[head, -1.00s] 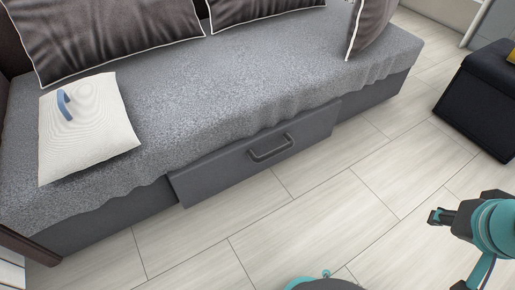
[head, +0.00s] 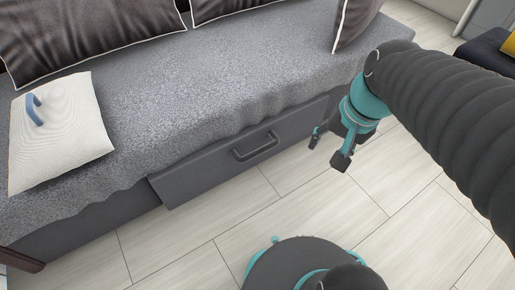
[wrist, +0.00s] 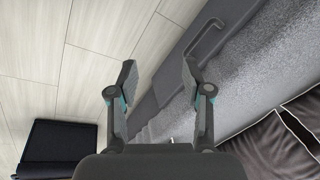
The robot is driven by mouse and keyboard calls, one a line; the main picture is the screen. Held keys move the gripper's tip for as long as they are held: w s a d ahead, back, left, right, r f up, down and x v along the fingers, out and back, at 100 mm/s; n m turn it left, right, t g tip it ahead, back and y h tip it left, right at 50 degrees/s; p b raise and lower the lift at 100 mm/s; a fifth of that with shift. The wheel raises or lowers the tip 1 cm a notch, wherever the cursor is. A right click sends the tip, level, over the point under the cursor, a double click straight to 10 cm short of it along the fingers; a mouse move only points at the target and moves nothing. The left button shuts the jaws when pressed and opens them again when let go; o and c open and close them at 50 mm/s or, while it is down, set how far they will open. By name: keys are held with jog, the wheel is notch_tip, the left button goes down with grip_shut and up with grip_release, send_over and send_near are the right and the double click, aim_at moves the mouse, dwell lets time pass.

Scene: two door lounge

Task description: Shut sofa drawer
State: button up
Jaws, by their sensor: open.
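The sofa drawer (head: 205,174) is a dark grey front with a dark bar handle (head: 256,147), low in the base of the grey sofa (head: 190,85). Its left end stands out a little from the sofa base, so it looks slightly open. My gripper (head: 328,150) is open and empty, in front of and to the right of the handle in the head view. In the wrist view my open gripper (wrist: 158,85) has the drawer front (wrist: 176,60) and handle (wrist: 206,40) beyond its right finger, apart from it. The drawer's inside is hidden.
A white cushion (head: 62,128) with a blue handle-shaped object (head: 34,109) lies on the sofa's left. Dark pillows (head: 85,38) line the back. A black ottoman (wrist: 54,150) stands beyond the sofa's right end. The tiled floor (head: 215,222) before the drawer is clear.

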jog(key=w+a+f+m+g+y, duration=0.4)
jog(key=w+f+m+g+y, duration=0.1)
jog(key=w+f+m, duration=0.3)
jog(key=m+y+b, duration=0.1)
jog(key=m+y, duration=0.8)
jog(key=m, duration=0.6)
send_near(260, 151)
jog(key=s+d+r, duration=0.1)
jog(key=s+r, duration=0.5)
jog(key=r, duration=0.2)
notch_tip(260, 151, down, 13)
jog(key=w+d+m+t+y, duration=0.35)
jog(key=m+t, duration=0.25)
jog(key=m, duration=0.3)
jog(key=x, duration=0.9)
jog(key=s+b+x, duration=0.1)
jog(key=x, duration=0.4)
jog(key=shift+a+r, duration=0.15)
jog(key=shift+a, duration=0.2)
grip_shut()
